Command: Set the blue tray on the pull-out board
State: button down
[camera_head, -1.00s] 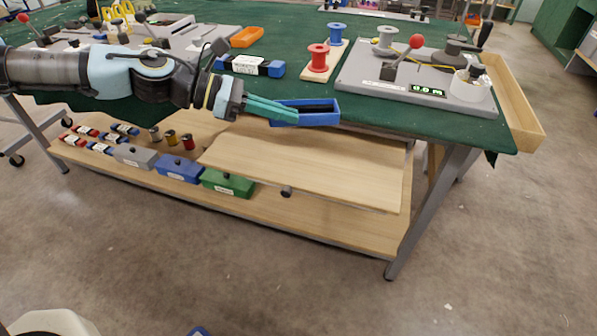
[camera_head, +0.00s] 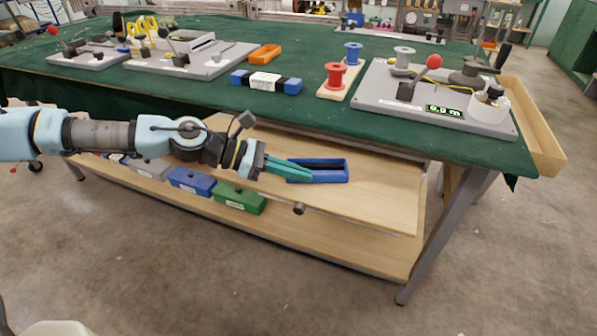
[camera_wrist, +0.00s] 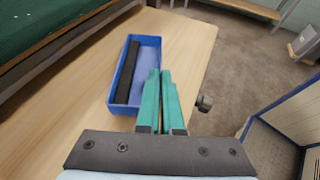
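The blue tray (camera_head: 345,177) is a small open box with a dark bar in it. It is level over the pale wooden pull-out board (camera_head: 385,200), below the green table top; I cannot tell for sure whether its bottom touches the board. My gripper (camera_head: 311,175) reaches in from the left with its green fingers close together at the tray's near wall. In the wrist view, the fingers (camera_wrist: 160,72) straddle the right wall of the tray (camera_wrist: 113,103), with the board (camera_wrist: 190,50) beneath. The wall between the fingertips is mostly hidden.
The green table top (camera_head: 300,115) overhangs the back of the board. A dark knob (camera_head: 299,208) sticks out at the board's front edge. A green box (camera_head: 240,198) and a blue box (camera_head: 192,181) stand on the lower shelf (camera_head: 360,250). The board is bare right of the tray.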

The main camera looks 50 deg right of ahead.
jog(key=c, duration=1.5)
grip_release()
jog(key=shift+c, duration=0.2)
jog(key=o, duration=0.5)
jog(key=shift+c, duration=0.2)
jog(key=v, duration=1.2)
